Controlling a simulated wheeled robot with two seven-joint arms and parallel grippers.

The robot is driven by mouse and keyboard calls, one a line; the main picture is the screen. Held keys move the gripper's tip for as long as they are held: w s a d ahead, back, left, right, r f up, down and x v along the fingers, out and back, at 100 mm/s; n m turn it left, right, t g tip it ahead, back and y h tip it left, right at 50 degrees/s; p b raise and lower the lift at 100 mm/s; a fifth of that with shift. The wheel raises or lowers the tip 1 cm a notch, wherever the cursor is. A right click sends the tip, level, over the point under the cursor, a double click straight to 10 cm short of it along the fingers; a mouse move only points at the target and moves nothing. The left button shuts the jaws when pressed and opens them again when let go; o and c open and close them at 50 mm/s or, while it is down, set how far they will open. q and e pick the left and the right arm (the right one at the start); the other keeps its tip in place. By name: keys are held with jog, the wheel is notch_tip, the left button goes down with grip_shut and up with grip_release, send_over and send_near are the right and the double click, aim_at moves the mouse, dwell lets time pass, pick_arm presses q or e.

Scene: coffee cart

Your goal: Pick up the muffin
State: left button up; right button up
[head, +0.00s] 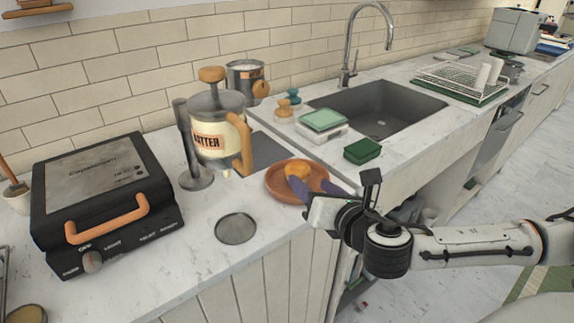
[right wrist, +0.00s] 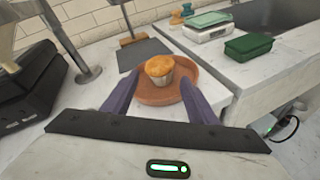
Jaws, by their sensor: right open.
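The muffin (head: 299,170) sits on a round brown plate (head: 277,193) near the counter's front edge. In the right wrist view the muffin (right wrist: 159,69) has a golden top and a pale cup, and stands upright on the plate (right wrist: 160,99). My right gripper (head: 312,188) reaches in from the right, low over the plate. Its two purple fingers (right wrist: 154,95) are spread apart, with the muffin just beyond and between their tips in the wrist view. It holds nothing. In the head view the fingers partly cover the plate. My left gripper does not show.
A black press grill (head: 105,195) stands at the left. A batter dispenser (head: 218,125) on a stand rises behind the plate, left of it. A flat grey disc (head: 236,229) lies left of the plate. A green box (head: 362,151) and the sink (head: 380,108) are to the right.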

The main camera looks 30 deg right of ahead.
aim_at(303, 173)
jog(key=x, duration=0.9)
jog(key=shift+d+r+p, duration=0.15)
jog(key=shift+r+p, duration=0.1)
jog(key=shift+p, duration=0.1)
jog(key=c, duration=0.8)
